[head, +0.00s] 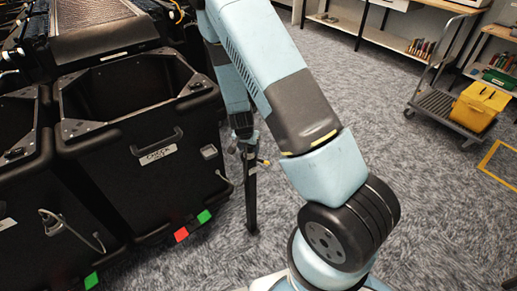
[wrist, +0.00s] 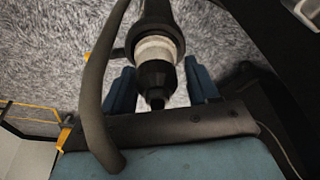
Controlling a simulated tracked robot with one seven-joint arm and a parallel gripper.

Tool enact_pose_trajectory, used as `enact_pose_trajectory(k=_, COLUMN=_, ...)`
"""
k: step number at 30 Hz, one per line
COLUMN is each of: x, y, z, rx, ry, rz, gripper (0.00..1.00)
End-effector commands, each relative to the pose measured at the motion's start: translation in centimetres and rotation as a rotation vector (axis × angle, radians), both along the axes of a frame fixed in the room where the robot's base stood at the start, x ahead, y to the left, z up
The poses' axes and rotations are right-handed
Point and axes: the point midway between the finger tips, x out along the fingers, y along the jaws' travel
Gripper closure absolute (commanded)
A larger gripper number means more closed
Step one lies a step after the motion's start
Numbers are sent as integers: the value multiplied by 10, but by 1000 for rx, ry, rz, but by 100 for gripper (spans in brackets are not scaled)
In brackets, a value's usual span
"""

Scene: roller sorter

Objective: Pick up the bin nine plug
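In the wrist view my gripper (wrist: 160,90) has two blue fingers standing apart, one on each side. A black plug-like piece with a pale ring (wrist: 157,50) lies between and in front of them, its narrow black tip pointing down the picture. I see no finger touching it. I cannot tell whether it is the bin nine plug; no bin number is readable. A grey plug-like fitting with a cable (head: 50,222) is on the left bin's front.
A labelled black bin (head: 150,185) stands left of my arm, with a grey latch (head: 209,152) and red and green tags below. A yellow box (head: 480,105) sits on a cart at right. The carpet between is clear.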

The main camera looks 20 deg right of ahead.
Motion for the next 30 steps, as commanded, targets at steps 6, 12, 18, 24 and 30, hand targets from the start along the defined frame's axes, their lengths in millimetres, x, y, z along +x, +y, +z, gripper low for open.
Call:
enact_pose_trajectory(k=6, x=0, y=0, z=0, rx=0, ry=0, rz=0, gripper=62)
enact_pose_trajectory(k=12, x=0, y=0, z=0, rx=0, ry=0, rz=0, gripper=81)
enact_pose_trajectory(k=18, x=0, y=0, z=0, rx=0, ry=0, rz=0, gripper=94)
enact_pose_trajectory(k=24, x=0, y=-1, z=4, rx=0, ry=-2, rz=-1, gripper=94)
enact_pose_trajectory(k=30, x=1, y=-4, z=26, rx=1, ry=-5, rz=-5, gripper=94)
